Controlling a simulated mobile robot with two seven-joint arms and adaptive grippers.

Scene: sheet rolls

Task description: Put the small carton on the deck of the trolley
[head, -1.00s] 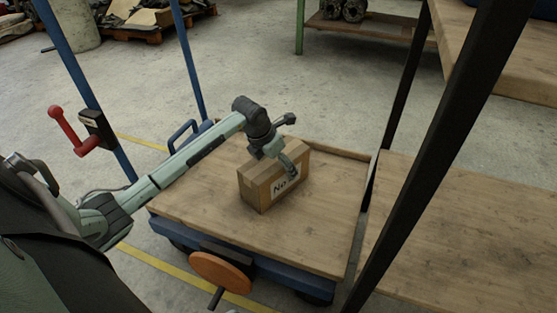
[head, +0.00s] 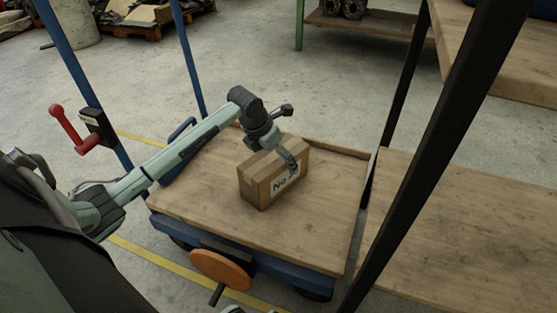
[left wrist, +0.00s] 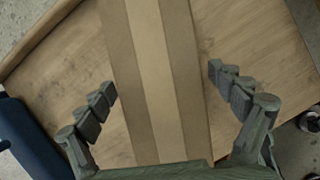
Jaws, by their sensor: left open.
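The small carton (head: 259,184) is a brown box with a white label reading "No". It stands upright on the wooden deck of the trolley (head: 200,200), right of the deck's middle. In the left wrist view the carton's taped top (left wrist: 155,70) runs between the spread fingers. My left gripper (head: 291,163) is at the carton's top and right side. In the left wrist view my left gripper (left wrist: 162,95) is open, with a gap to the carton on both sides. My right gripper cannot be made out; only a small bit of an arm shows at the bottom edge of the head view.
A wooden shelf with black posts (head: 450,240) stands close on the right of the trolley. Blue posts with a red lever (head: 70,130) stand on the left. An orange disc (head: 220,269) is at the trolley's front. Concrete floor is open behind.

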